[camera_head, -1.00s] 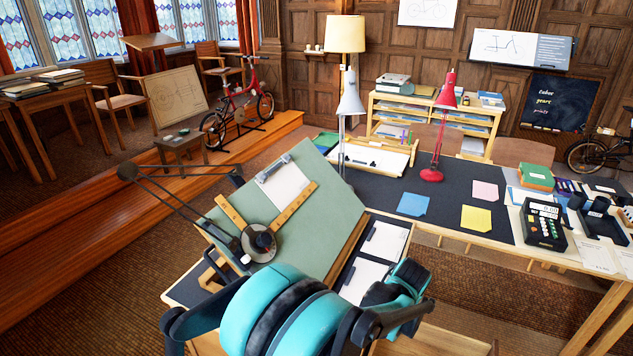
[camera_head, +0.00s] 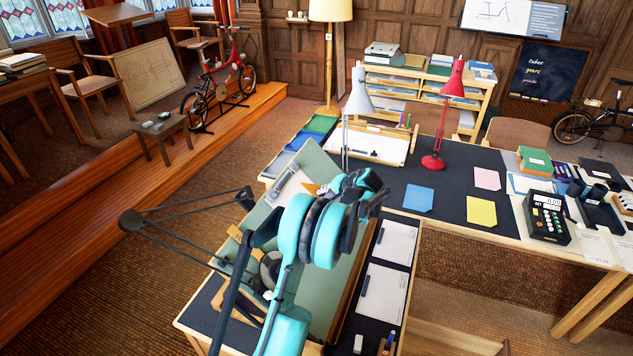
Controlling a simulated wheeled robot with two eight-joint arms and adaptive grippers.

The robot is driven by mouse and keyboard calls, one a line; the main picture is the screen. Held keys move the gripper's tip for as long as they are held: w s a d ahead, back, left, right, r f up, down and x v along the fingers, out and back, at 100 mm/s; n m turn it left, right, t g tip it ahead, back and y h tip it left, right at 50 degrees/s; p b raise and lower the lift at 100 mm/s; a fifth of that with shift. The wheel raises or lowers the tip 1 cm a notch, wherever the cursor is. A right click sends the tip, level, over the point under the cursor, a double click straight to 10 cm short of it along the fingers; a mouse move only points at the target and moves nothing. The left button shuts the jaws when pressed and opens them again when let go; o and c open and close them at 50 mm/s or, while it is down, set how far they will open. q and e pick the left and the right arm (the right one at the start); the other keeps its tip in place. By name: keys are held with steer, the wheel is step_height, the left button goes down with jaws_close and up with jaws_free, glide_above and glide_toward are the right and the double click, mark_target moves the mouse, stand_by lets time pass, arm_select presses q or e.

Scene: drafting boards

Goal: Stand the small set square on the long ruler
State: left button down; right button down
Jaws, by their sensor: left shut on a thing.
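The green drafting board (camera_head: 315,158) stands tilted on the near desk. An orange-wood tip (camera_head: 311,188) shows on it beside my left arm; it looks like the end of the long ruler, whose rest is hidden by the arm. My left gripper (camera_head: 326,190) is over the upper part of the board, mostly hidden behind my teal and black wrist. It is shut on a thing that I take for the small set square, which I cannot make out. Whether it touches the ruler is hidden. My right gripper is not in view.
The drafting machine's hinged arm (camera_head: 185,220) reaches out left of the board. A white lamp (camera_head: 358,100) and a red lamp (camera_head: 453,80) stand behind and to the right. A dark strip with white sheets (camera_head: 385,290) lies right of the board.

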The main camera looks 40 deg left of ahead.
arm_select(q)
steer(key=shift+a+r, duration=0.15)
steer(key=shift+a, duration=0.1)
steer(key=shift+s+a+f, duration=0.15)
steer(key=shift+a+f, duration=0.1)
steer(key=shift+f, duration=0.1)
steer(key=shift+s+a+f+b, duration=0.15)
steer(key=shift+a+f+b, duration=0.25)
steer(key=shift+a+f, duration=0.2)
steer(key=shift+s+a+f+b, duration=0.15)
steer(key=shift+a+f+b, duration=0.2)
steer(key=shift+a+f, duration=0.2)
steer(key=shift+s+a+f+b, duration=0.15)
steer(key=shift+a+f+b, duration=0.15)
steer(key=shift+a+f, duration=0.2)
steer(key=shift+s+a+f+b, duration=0.15)
steer(key=shift+a+f+b, duration=0.2)
steer(key=shift+f, duration=0.2)
steer(key=shift+s+a+f+b, duration=0.15)
steer(key=shift+a+f+b, duration=0.2)
steer(key=shift+a+f, duration=0.15)
steer(key=shift+a+f, duration=0.1)
steer(key=shift+a, duration=0.05)
steer(key=shift+d+f+b, duration=0.2)
steer(key=shift+b, duration=0.2)
steer(key=c, duration=1.5)
jaws_free()
steer(key=shift+o, duration=0.2)
